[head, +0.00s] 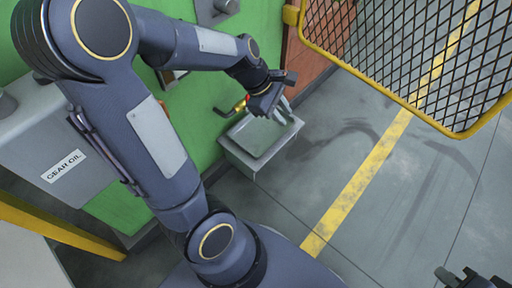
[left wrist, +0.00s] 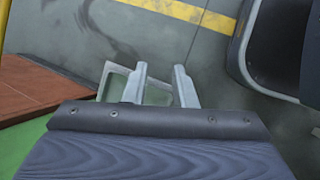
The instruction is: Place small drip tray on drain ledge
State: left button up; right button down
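A small grey-green tray (head: 258,136) lies in the top of a pale grey box-like ledge (head: 238,158) against the green machine wall in the head view. My left gripper (head: 281,110) is just above the far right side of the ledge. In the left wrist view its two fingers (left wrist: 163,84) are apart with nothing visibly held between them. A pale rim (left wrist: 108,78) shows below and beside the fingers; I cannot tell whether it is tray or ledge. My right gripper (head: 470,280) is partly in view at the bottom right, far from the ledge; its opening is unclear.
A yellow-framed mesh guard (head: 420,60) hangs at the upper right. A GEAR OIL box (head: 65,150) is at the left. A red and yellow handle (head: 238,106) sticks out from the green wall (head: 200,125) near my left gripper. Floor with a yellow line (head: 360,180) is clear.

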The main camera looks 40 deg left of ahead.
pick_arm(q)
jog(key=s+d+r+m+t, duration=0.1)
jog(key=s+d+r+m, duration=0.1)
jog(key=s+m, duration=0.6)
jog(key=s+d+r+m+t+y, duration=0.1)
jog(key=s+r+m, duration=0.3)
jog(key=s+m, duration=0.4)
jog(key=shift+s+d+m, duration=0.3)
jog(key=shift+d+m, duration=0.3)
jog(key=shift+m, duration=0.4)
